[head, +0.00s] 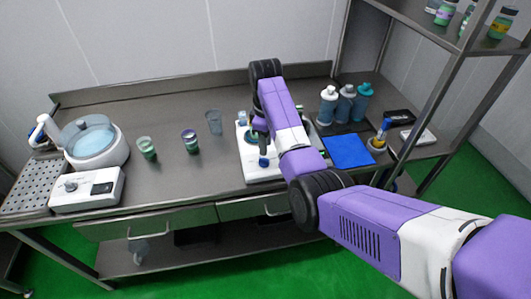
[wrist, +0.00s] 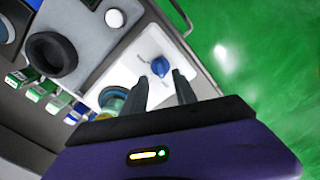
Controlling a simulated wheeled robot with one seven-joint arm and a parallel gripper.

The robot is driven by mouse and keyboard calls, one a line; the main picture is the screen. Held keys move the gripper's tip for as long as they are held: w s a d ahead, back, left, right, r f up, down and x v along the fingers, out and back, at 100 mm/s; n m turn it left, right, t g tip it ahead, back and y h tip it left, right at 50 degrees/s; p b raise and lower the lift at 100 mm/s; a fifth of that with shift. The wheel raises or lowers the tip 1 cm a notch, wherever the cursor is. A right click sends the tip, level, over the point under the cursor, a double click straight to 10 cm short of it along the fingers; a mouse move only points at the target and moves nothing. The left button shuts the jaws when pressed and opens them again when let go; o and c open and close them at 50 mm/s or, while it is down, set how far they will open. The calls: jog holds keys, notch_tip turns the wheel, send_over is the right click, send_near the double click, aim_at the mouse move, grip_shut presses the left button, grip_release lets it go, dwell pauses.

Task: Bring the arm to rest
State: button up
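My arm reaches across the steel table from the lower right in the head view. Its far end stands above a white board-like device (head: 250,172). My gripper is mostly hidden behind the arm in the head view. In the wrist view my gripper (wrist: 157,92) shows two dark fingers spread apart, with nothing held between them. Beyond the fingers lies a white plate (wrist: 140,65) with a blue knob (wrist: 160,67). A small round teal and yellow item (wrist: 113,98) shows beside the left finger, partly hidden.
Two green-and-white cups (head: 147,148) (head: 190,141) and a clear cup (head: 214,122) stand left of the arm. A white machine with a water bowl (head: 95,142) is far left. Bottles (head: 345,103), a blue mat (head: 348,151) and a shelf rack (head: 440,98) are right.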

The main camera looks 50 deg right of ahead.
jog(key=shift+r, duration=0.8)
jog(key=shift+w, duration=0.15)
jog(key=w+d+r+m+t+h, duration=0.35)
jog(key=w+d+t, duration=0.2)
jog(key=w, duration=0.35)
jog(key=s+a+f+m+t+h+b, duration=0.1)
jog(key=s+a+f+m+t+b, duration=0.25)
jog(key=s+a+t, duration=1)
jog(key=s+a+g+y+b, duration=0.1)
jog(key=s+a, duration=0.5)
jog(key=s, duration=0.6)
jog(key=s+a+n+g+y, duration=0.1)
jog(key=s+a, duration=0.4)
jog(key=s, duration=0.7)
jog(key=s+a+g+y+b, duration=0.1)
jog(key=s+a, duration=0.5)
jog(key=s, duration=0.6)
jog(key=shift+a+r+n+g+y+b, duration=0.35)
jog(key=shift+g+y, duration=0.25)
jog(key=shift+y, duration=0.15)
